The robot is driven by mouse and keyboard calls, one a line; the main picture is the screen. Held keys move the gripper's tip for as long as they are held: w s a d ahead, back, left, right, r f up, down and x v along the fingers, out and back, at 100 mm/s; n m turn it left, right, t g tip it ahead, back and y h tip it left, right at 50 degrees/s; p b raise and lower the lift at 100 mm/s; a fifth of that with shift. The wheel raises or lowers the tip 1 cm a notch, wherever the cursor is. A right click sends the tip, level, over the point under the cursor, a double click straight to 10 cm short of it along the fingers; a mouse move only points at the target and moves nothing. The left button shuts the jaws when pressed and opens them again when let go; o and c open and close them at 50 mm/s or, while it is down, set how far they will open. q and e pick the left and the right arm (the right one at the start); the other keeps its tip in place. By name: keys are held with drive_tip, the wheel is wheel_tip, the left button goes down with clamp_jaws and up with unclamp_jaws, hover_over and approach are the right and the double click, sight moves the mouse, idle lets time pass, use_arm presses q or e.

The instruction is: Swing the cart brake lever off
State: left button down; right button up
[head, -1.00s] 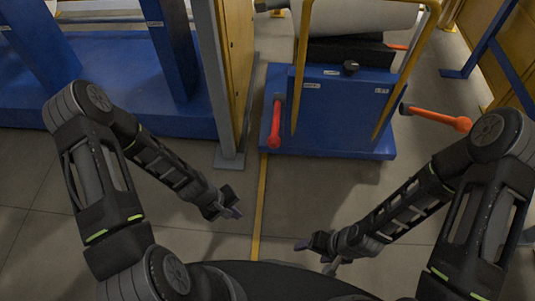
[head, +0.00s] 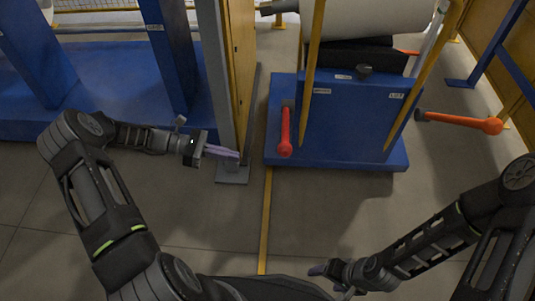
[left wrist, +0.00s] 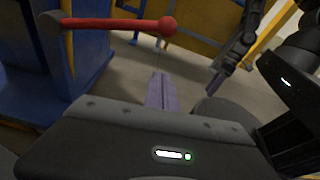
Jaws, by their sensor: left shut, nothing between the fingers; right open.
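The blue cart (head: 345,125) stands ahead, right of centre. A red lever (head: 285,130) with a rounded end hangs from its left front; it also shows in the left wrist view (left wrist: 120,24). A second, orange-red lever (head: 460,121) sticks out from the cart's right side. The small labels on the cart are hard to read. My left gripper (head: 228,154) is shut and empty, pointing right, left of the red lever and apart from it. Its fingers (left wrist: 160,92) show in the left wrist view. My right gripper (head: 318,270) is open, low in front of the cart.
A grey post (head: 222,80) with a foot plate stands by my left gripper, beside a yellow panel. A blue frame (head: 120,85) fills the left. A large pale roll (head: 365,18) lies on the cart. The floor before the cart is clear, with a yellow line (head: 265,220).

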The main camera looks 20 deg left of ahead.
use_arm(q)
drive_tip(key=shift+d, duration=0.1)
drive_tip(key=w+d+r+b, duration=0.1)
drive_tip(key=w+d, duration=0.2)
drive_tip(key=d, duration=0.8)
drive_tip(key=shift+r, duration=0.15)
